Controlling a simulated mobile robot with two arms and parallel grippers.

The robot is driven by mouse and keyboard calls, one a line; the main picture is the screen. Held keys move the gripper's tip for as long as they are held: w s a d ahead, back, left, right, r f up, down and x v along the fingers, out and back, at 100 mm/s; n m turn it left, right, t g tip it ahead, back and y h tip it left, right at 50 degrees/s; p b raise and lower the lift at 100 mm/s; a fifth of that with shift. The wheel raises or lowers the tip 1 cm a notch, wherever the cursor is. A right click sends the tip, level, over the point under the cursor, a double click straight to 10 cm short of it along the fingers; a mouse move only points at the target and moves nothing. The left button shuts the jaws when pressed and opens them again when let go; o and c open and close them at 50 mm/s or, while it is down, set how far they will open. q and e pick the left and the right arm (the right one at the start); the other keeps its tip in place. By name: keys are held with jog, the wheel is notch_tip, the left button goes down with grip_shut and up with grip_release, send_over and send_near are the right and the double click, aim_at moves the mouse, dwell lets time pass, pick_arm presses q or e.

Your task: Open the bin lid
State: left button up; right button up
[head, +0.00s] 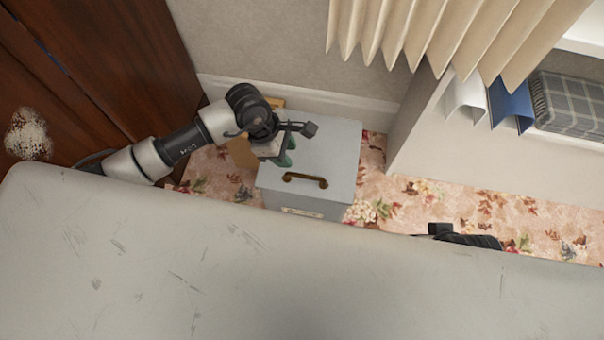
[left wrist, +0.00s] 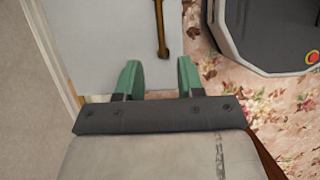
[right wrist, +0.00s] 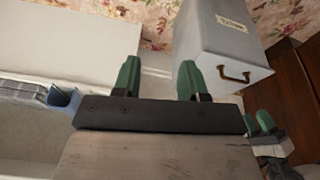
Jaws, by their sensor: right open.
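The bin (head: 312,203) is a grey box on the floral carpet, with its flat lid (head: 325,150) down. A brass handle (head: 305,180) sits near the lid's front edge. My left gripper (head: 285,155) is over the lid's left side, behind and left of the handle. In the left wrist view its green fingers (left wrist: 160,75) are apart and empty, with the handle (left wrist: 160,30) ahead; contact with the lid is unclear. My right gripper (right wrist: 157,75) is open and empty. The right wrist view also shows the bin (right wrist: 205,45) and its handle (right wrist: 235,75).
A brown item, partly hidden, lies behind my left gripper. A dark wooden panel (head: 90,60) stands at left. A white shelf with blue and white folders (head: 510,103) and a plaid box (head: 570,105) is at right.

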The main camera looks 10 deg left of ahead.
aim_at(304, 175)
pick_arm(q)
jog(key=x, duration=0.3)
jog(key=shift+d+f+b, duration=0.15)
jog(key=shift+b, duration=0.2)
jog(key=b+x, duration=0.1)
jog(key=x, duration=0.5)
jog(key=shift+d+f, duration=0.1)
jog(key=shift+f, duration=0.25)
pick_arm(e)
jog(key=shift+s+f, duration=0.25)
jog(key=shift+s, duration=0.05)
pick_arm(q)
grip_shut()
